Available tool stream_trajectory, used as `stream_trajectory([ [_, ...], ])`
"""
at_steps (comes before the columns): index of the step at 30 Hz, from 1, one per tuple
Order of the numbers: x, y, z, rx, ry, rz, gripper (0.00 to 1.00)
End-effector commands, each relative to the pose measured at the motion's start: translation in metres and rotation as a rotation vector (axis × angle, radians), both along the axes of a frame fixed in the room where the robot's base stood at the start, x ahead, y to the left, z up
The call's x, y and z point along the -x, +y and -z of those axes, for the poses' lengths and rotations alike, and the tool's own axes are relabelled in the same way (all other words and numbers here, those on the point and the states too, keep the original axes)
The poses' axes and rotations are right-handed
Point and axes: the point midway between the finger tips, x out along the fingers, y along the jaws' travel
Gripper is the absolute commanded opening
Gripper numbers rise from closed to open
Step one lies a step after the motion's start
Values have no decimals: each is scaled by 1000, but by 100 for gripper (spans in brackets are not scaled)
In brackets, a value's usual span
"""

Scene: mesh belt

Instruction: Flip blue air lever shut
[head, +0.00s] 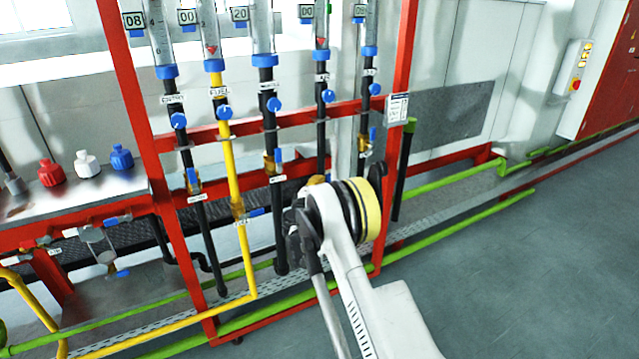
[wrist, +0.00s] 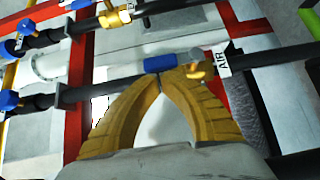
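The blue air lever (wrist: 160,63) shows in the wrist view, lying roughly along its dark pipe beside a brass valve body (wrist: 201,68). A white AIR label (wrist: 222,64) is just right of the valve. My gripper (wrist: 162,75) has yellow fingers whose tips meet just below the lever in the picture. The fingers are shut with nothing visible between them. I cannot tell whether the tips touch the lever. In the head view my arm's end hides the air lever and most of the gripper.
A red frame (head: 160,180) carries several vertical pipes with blue knobs and levers, including a yellow fuel pipe (head: 229,165). Another valve (wrist: 115,17) is near the top of the wrist view. Green floor pipes (head: 450,227) run low at right. Grey floor (head: 530,270) is clear at right.

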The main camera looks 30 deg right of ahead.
Motion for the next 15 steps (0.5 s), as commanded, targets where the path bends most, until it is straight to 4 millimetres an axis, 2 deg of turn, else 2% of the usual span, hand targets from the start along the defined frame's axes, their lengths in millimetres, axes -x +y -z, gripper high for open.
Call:
stream_trajectory([
  [15, 0, -6, -5, -174, 6, 0, 0],
])
